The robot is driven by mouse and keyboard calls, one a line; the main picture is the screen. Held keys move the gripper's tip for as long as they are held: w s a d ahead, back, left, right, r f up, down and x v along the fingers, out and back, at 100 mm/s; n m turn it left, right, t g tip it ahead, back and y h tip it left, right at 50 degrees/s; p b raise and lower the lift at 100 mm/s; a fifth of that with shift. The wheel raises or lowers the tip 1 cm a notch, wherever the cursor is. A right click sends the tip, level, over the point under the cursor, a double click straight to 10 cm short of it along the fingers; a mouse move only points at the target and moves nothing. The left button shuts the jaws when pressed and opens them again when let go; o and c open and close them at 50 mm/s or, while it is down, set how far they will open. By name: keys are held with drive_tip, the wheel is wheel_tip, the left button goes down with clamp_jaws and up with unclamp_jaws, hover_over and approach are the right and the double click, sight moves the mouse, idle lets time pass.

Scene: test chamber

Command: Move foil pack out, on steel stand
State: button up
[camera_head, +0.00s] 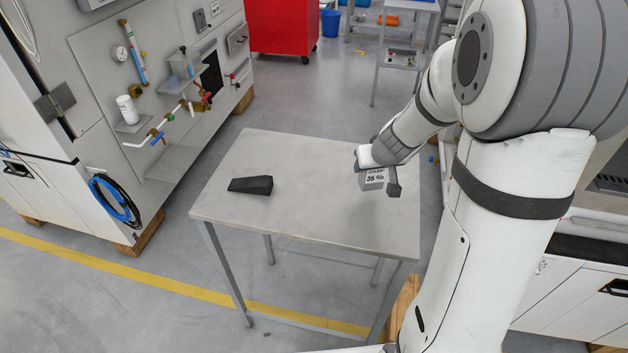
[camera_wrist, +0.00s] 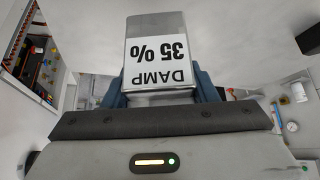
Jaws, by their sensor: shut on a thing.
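The foil pack (camera_head: 374,179) is a small silvery block with a white label; in the wrist view (camera_wrist: 157,52) the label reads "DAMP 35 %", upside down. My gripper (camera_head: 378,181) is shut on it, and in the wrist view its blue-grey fingers (camera_wrist: 159,88) press the pack from both sides. The steel stand (camera_head: 310,205) is a grey table with a flat metal top and thin legs. The pack shows over the right part of its top. I cannot tell whether the pack touches the top or hangs just above it.
A dark wedge (camera_head: 251,185) lies on the left part of the stand. A panel with pipes, a gauge and a small shelf (camera_head: 133,126) stands to the left. A red cabinet (camera_head: 283,27) is at the back. The middle and front of the stand top are clear.

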drive_tip(key=shift+s+d+r+n+y, duration=0.15)
drive_tip(key=shift+s+n+y, duration=0.5)
drive_tip(key=shift+n, duration=0.35)
drive_tip(key=n, duration=0.1)
drive_tip(key=s+a+r+n+g+y, duration=0.1)
drive_tip(key=n, duration=0.1)
drive_tip(key=s+n+y, duration=0.1)
drive_tip(key=shift+a+r+n, duration=0.15)
drive_tip(key=shift+a+n, duration=0.1)
drive_tip(key=shift+n, duration=0.15)
drive_tip(key=a+r+n+g+y, duration=0.2)
drive_tip(key=a+r+n+g, duration=0.15)
drive_tip(key=n, duration=0.25)
hover_over(351, 203)
drive_tip(key=shift+n, duration=0.3)
wheel_tip(351, 203, down, 9)
drive_tip(key=shift+r, duration=0.1)
drive_tip(key=shift+f, duration=0.25)
drive_tip(key=o, duration=1.1)
drive_tip(key=shift+r, duration=0.1)
drive_tip(key=shift+o, duration=0.2)
